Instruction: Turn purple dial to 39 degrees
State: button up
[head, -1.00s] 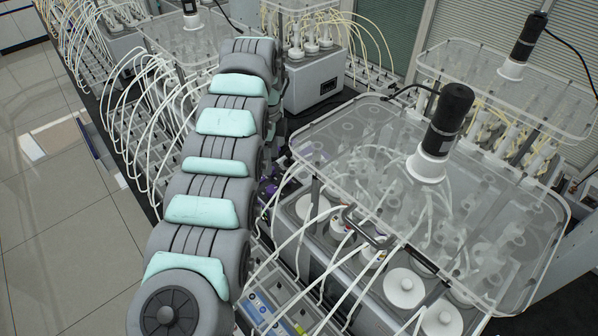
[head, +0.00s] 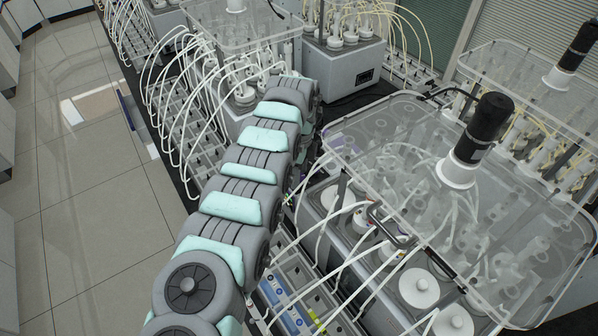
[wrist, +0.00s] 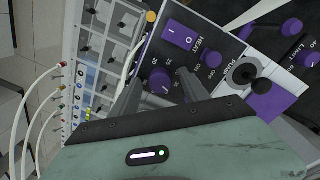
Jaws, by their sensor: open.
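In the head view my arm hides the dial and the gripper.
White tubes (wrist: 48,75) run on the left. A clear-lidded reactor (head: 470,180) stands beside my arm.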

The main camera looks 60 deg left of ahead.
jog(key=shift+c, duration=0.5)
grip_shut()
jog(key=shift+m+b, duration=0.65)
jog(key=shift+m, duration=1.25)
jog(key=shift+o, duration=0.5)
grip_release()
jog(key=shift+r, duration=0.1)
